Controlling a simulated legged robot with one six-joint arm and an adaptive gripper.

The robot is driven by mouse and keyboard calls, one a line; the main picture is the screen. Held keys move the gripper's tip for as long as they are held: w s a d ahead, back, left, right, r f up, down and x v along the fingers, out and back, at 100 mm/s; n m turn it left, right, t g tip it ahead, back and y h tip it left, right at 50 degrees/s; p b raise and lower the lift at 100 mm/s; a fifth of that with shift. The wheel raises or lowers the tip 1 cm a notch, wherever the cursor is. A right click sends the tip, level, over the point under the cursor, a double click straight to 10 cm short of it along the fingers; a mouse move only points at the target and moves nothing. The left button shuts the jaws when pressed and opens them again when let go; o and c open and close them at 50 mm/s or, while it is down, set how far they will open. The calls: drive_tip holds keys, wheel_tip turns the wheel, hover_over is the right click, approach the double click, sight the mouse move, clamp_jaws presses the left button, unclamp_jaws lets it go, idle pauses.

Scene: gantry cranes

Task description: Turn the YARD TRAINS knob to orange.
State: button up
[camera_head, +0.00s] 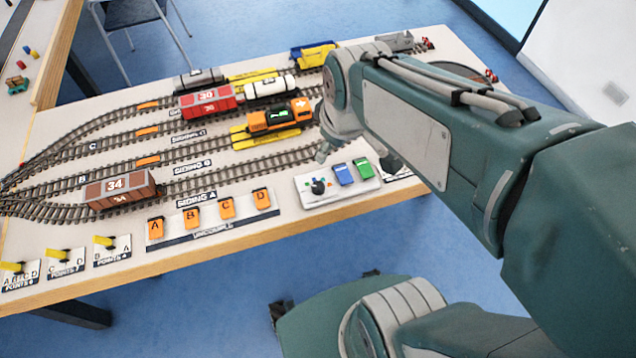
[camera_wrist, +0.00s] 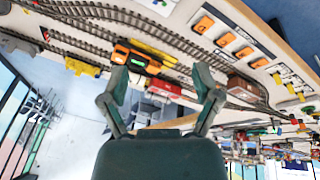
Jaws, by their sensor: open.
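A small white control panel (camera_head: 340,192) lies near the table's front edge, with a dark round knob (camera_head: 318,187) at its left. A blue switch (camera_head: 343,174) and a green switch (camera_head: 363,167) stand to the knob's right. The panel's lettering and the knob's setting are too small to read. My gripper (camera_head: 357,156) is above and behind the panel, partly hidden by my arm, apart from the knob. In the wrist view its two fingers (camera_wrist: 160,84) are spread and empty. Part of a white panel shows at that view's top edge.
Orange uncoupler switches (camera_head: 191,216) and yellow points levers (camera_head: 103,241) line the front edge to the left. Behind lie tracks with a brown wagon (camera_head: 118,190), a red wagon (camera_head: 208,103) and an orange locomotive (camera_head: 280,115). The panel's front side is clear.

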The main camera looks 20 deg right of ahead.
drive_tip(key=w+f+n+g, duration=0.2)
drive_tip(key=w+f+n, duration=0.4)
drive_tip(key=f+n, duration=0.15)
drive_tip(key=n+g, duration=0.2)
drive_tip(key=n, duration=0.2)
approach(318, 185)
wheel_tip(318, 185, down, 10)
drive_tip(key=shift+s+r, duration=0.1)
drive_tip(key=shift+s, duration=0.05)
clamp_jaws()
